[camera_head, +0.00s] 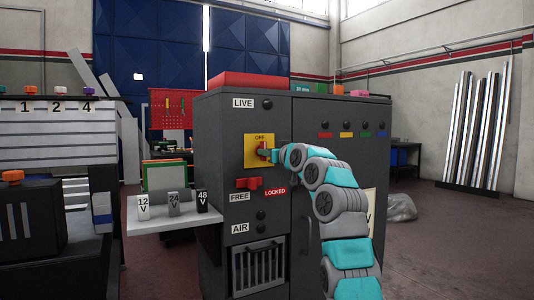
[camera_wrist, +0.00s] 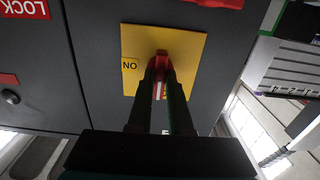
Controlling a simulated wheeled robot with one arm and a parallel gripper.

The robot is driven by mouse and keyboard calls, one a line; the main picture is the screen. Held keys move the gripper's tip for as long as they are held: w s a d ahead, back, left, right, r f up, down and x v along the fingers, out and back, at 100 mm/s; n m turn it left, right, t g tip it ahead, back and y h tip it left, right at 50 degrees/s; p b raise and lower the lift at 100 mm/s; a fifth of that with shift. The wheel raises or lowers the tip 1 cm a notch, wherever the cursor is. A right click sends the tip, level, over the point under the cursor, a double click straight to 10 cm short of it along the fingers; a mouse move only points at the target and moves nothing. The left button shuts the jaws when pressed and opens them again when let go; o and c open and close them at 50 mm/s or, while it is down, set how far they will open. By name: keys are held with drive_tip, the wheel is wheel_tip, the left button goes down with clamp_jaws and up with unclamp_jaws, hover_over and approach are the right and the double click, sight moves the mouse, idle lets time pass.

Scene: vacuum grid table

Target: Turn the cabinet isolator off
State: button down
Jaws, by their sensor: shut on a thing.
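The grey cabinet (camera_head: 222,140) stands at the centre of the head view. Its isolator has a yellow plate (camera_head: 250,160) marked OFF at the top and a red handle (camera_head: 263,150) on it. The wrist view shows the yellow plate (camera_wrist: 190,45) with the word ON at its left and the red handle (camera_wrist: 161,62) between my fingers. My gripper (camera_head: 268,153) is shut on the handle, fingers on either side of it. My arm covers part of the plate's right side in the head view.
Below the isolator is a red lever (camera_head: 248,184) with FREE and LOCKED labels. A LIVE lamp (camera_head: 267,104) is above and looks dark. A shelf (camera_head: 170,220) with 12, 24 and 48 V blocks juts out left. Open floor lies to the right.

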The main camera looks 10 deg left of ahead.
drive_tip(key=c, duration=0.8)
unclamp_jaws()
drive_tip(key=shift+c, duration=0.2)
drive_tip(key=b+v, duration=0.3)
drive_tip(key=v, duration=0.4)
drive_tip(key=shift+s+d, duration=0.25)
drive_tip(key=shift+s, duration=0.05)
